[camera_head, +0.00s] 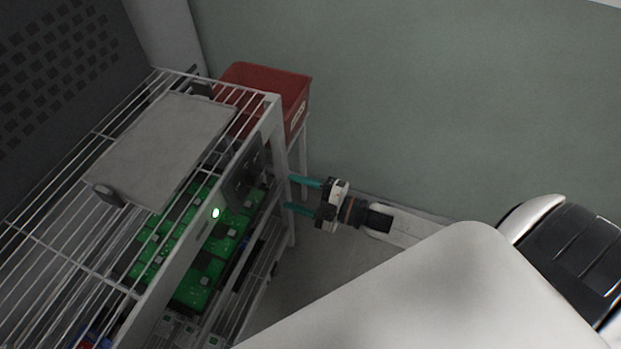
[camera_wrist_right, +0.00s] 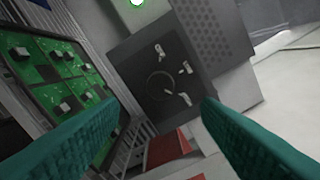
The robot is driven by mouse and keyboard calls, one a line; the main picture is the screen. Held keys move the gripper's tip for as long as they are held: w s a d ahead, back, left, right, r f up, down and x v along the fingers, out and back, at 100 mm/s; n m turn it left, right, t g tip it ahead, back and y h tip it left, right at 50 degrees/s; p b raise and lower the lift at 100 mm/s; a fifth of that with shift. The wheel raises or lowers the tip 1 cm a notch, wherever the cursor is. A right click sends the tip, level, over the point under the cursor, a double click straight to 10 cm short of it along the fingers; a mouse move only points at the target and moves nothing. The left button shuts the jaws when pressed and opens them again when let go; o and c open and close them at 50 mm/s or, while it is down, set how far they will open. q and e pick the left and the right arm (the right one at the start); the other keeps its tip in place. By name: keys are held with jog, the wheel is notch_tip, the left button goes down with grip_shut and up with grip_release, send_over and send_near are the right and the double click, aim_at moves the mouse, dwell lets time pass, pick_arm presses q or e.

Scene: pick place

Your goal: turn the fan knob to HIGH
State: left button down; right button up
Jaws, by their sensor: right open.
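The fan control is a dark square panel (camera_wrist_right: 150,62) in the right wrist view. A round dark knob or dial (camera_wrist_right: 160,85) sits on it with several small pale marks around it. The knob's setting is too small to read. In the head view the panel (camera_head: 243,180) shows edge-on at the rack's right side, its face mostly hidden. My right gripper (camera_head: 289,192) has teal fingers that point left toward the panel. In the wrist view the right gripper (camera_wrist_right: 162,104) is open and empty, its fingers on both sides of the dial and apart from it. My left gripper is not in view.
A white wire rack (camera_head: 70,235) holds a grey plate (camera_head: 160,150) on top and green circuit boards (camera_head: 165,240) below. A red bin (camera_head: 265,85) stands behind. Floor right of the rack is clear.

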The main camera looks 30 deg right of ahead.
jog(key=shift+v, duration=1.75)
